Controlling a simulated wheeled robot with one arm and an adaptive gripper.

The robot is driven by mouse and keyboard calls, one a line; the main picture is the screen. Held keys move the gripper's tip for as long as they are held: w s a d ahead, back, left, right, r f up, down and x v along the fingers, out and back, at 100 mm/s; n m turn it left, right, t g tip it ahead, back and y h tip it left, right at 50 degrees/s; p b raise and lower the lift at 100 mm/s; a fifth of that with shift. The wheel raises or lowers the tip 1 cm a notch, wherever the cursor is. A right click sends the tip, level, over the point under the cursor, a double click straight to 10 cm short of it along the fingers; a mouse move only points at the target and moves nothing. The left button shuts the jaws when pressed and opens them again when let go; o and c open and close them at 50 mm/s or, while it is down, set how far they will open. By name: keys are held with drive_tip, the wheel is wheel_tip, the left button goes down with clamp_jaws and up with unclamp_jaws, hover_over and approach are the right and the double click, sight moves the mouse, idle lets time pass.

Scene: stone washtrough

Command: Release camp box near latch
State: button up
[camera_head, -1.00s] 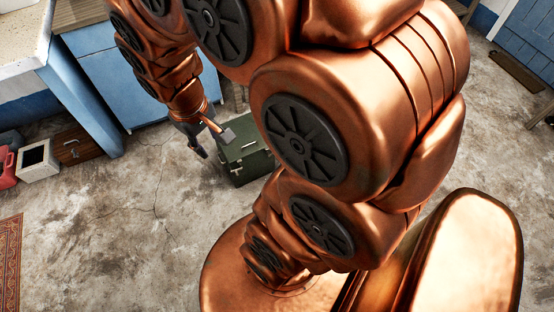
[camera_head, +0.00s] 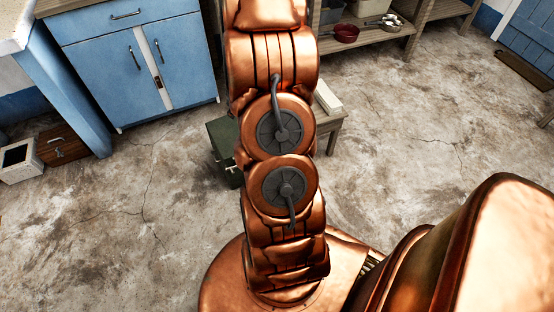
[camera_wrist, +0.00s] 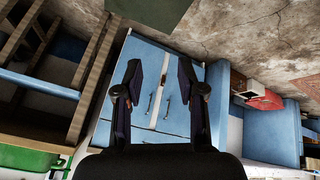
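The camp box, a dark green box (camera_head: 222,152), stands on the floor in the head view, partly hidden behind my arm. A dark green surface (camera_wrist: 152,12) at the top edge of the wrist view looks like part of this box. My gripper (camera_wrist: 159,66) is open, with its two fingers apart and nothing between them. It is apart from the green surface in the wrist view. In the head view my gripper is hidden behind my arm.
A blue cabinet (camera_head: 133,62) stands behind the box, and it also shows beyond my fingers (camera_wrist: 158,112). A wooden shelf (camera_head: 375,45) holds a red pan (camera_head: 346,33). A brown case (camera_head: 62,145) and a white box (camera_head: 18,162) sit at left. The cracked floor between is clear.

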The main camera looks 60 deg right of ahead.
drive_tip(key=s+d+f+m+t+b, duration=0.1)
drive_tip(key=d+f+t+b, duration=0.15)
drive_tip(key=f, duration=0.55)
drive_tip(key=s+d+f+t+b, duration=0.1)
drive_tip(key=d+f+b, duration=0.25)
drive_tip(key=f, duration=0.35)
drive_tip(key=s+d+f+m+t+b, duration=0.1)
drive_tip(key=s+d+f+t+b, duration=0.2)
drive_tip(key=f, duration=0.5)
drive_tip(key=s+f+m+t+h+b, duration=0.45)
drive_tip(key=s+f+b, duration=0.5)
drive_tip(key=f, duration=0.25)
drive_tip(key=shift+m+g+h, duration=0.3)
drive_tip(key=shift+m+h, duration=0.05)
drive_tip(key=shift+h, duration=0.1)
drive_tip(key=shift+b+x, duration=1.55)
drive_tip(key=shift+x, duration=2.45)
drive_tip(key=shift+s+d+r, duration=0.1)
drive_tip(key=shift+r, duration=0.05)
clamp_jaws()
